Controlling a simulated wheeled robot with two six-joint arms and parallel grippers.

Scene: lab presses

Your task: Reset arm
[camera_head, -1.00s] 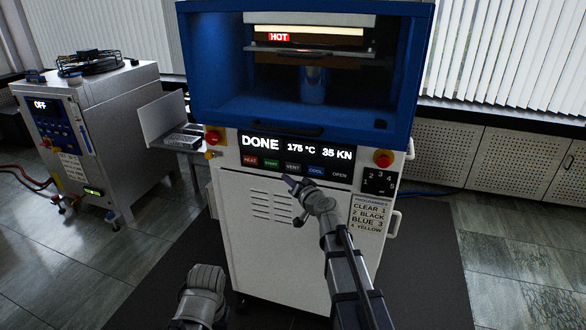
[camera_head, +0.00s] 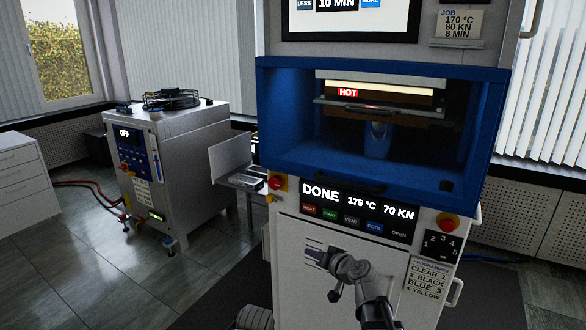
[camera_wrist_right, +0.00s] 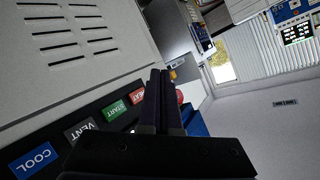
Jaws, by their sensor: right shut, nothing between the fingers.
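My right gripper (camera_head: 318,257) is in front of the press's white lower front, just below its button row, with my arm coming up from the bottom right. In the right wrist view its two black fingers (camera_wrist_right: 161,78) are together and empty, close to the HEAT button (camera_wrist_right: 137,96) and START button (camera_wrist_right: 116,110); I cannot tell if they touch the panel. The press display (camera_head: 358,203) reads DONE, 175 °C, 70 KN. Only a rounded part of my left arm shows at the bottom edge; its gripper is out of view.
The blue press chamber (camera_head: 480,125) is open in front, with a HOT label (camera_head: 348,92) on its plates. A grey machine (camera_head: 185,150) reading OFF and a small side shelf (camera_head: 245,181) stand left.

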